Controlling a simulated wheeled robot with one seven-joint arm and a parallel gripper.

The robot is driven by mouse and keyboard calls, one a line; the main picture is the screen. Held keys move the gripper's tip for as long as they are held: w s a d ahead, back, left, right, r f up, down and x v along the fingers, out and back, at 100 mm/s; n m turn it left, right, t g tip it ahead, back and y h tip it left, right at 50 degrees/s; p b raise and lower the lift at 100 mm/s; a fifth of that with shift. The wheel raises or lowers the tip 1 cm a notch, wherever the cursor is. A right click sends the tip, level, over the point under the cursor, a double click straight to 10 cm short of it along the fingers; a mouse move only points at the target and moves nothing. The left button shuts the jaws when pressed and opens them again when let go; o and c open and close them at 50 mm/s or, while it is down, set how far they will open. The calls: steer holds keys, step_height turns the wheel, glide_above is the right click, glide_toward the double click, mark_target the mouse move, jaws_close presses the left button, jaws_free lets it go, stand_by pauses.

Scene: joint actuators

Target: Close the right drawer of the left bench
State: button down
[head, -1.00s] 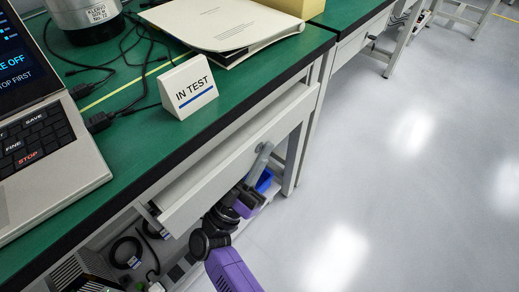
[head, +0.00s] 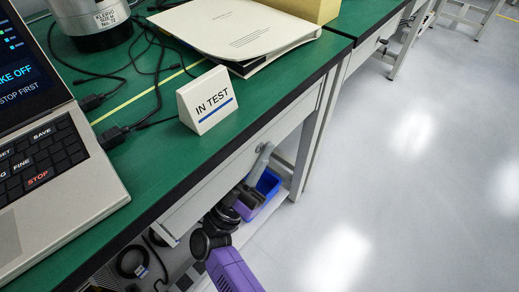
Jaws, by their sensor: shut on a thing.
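The bench with the green top (head: 165,150) fills the left of the head view. The light grey drawer front (head: 215,185) is under its edge; its left end stands slightly out from the frame, and no drawer interior shows from above. My gripper (head: 264,150) is at the drawer's front face, towards its right end. It is shut on the drawer handle, which the gripper mostly hides. My purple and black arm comes up to it from below.
A blue bin (head: 263,188) stands on the lower shelf behind my gripper. The green top bears a laptop (head: 55,190), an "IN TEST" sign (head: 207,100), cables and a binder (head: 235,30). The grey floor (head: 400,200) at right is clear.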

steer(key=shift+w+a, duration=0.15)
steer(key=shift+a, duration=0.05)
steer(key=c, duration=1.5)
jaws_free()
steer(key=v, duration=0.7)
steer(key=shift+a+f, duration=0.15)
steer(key=shift+f, duration=0.15)
